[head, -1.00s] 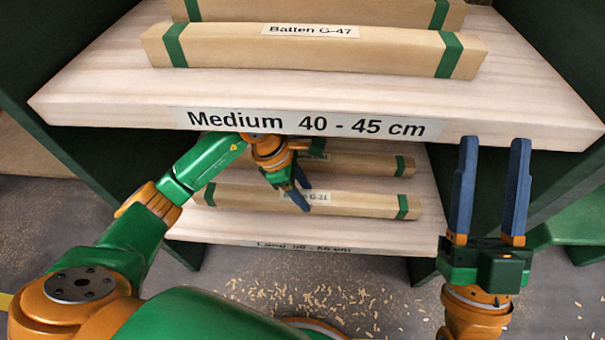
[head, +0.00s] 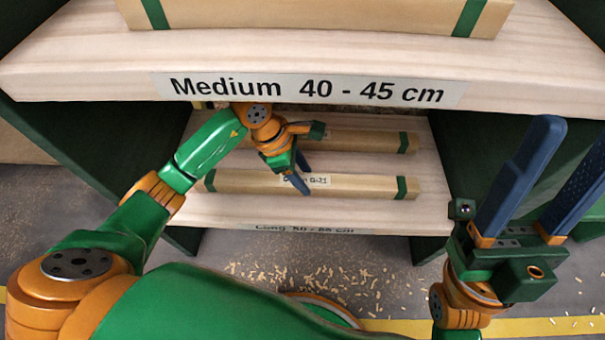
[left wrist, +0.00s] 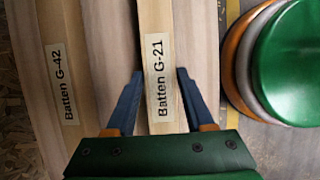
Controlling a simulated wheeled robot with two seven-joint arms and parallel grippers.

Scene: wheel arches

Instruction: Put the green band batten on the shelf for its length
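Batten G-21 (head: 350,187), pale wood with green end bands, lies at the front of the lower shelf (head: 400,212) labelled "Long"; its label also shows in the left wrist view (left wrist: 158,78). A second green-banded batten (head: 370,141) lies behind it; the left wrist view shows Batten G-42 (left wrist: 62,85) beside G-21. My left gripper (head: 304,178) is at G-21. In the left wrist view its fingers (left wrist: 160,72) are apart, one on each side of G-21; whether they touch it I cannot tell. My right gripper (head: 577,135) is open and empty at the right.
The upper shelf (head: 80,75), labelled "Medium 40 - 45 cm", overhangs the left forearm and holds a green-banded batten (head: 310,12). Dark green side panels (head: 95,150) flank the lower shelf. Wood chips and a yellow line (head: 400,326) are on the floor.

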